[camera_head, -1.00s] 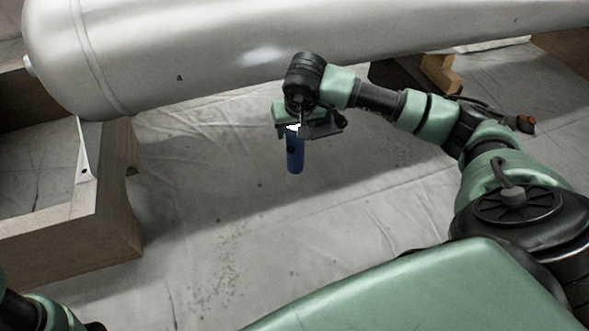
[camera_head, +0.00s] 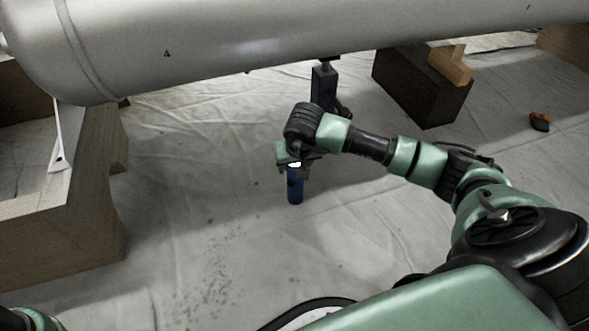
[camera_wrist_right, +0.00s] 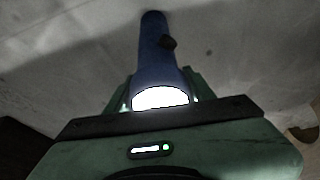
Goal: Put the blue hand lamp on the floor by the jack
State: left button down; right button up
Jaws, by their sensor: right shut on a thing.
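The blue hand lamp (camera_head: 295,190) hangs upright below my right gripper (camera_head: 294,163), its bright white lit end at the jaws. My right gripper is shut on it. In the right wrist view the lamp (camera_wrist_right: 157,60) points away from the jaws, with a small dark knob on its side. I cannot tell whether its far end touches the floor. The jack (camera_head: 323,85) is a dark upright post under the tank, behind my right wrist, which hides its lower part. Only a bit of my left arm shows at the lower left, not its gripper.
A large pale tank (camera_head: 250,35) spans the top. A wooden frame (camera_head: 95,215) stands at the left. A dark block (camera_head: 415,88) with a wooden wedge stands right of the jack. An orange and black item (camera_head: 540,121) lies farther right. The sheeted floor (camera_head: 190,180) between is mostly clear.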

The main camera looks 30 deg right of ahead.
jog(key=shift+r, duration=0.1)
jog(key=o, duration=1.5)
jog(key=shift+r+p, duration=0.35)
jog(key=shift+p, duration=0.05)
jog(key=p+v, duration=0.8)
jog(key=v, duration=0.2)
jog(key=shift+r, duration=0.15)
jog(key=shift+s+r, duration=0.35)
jog(key=shift+r, duration=0.1)
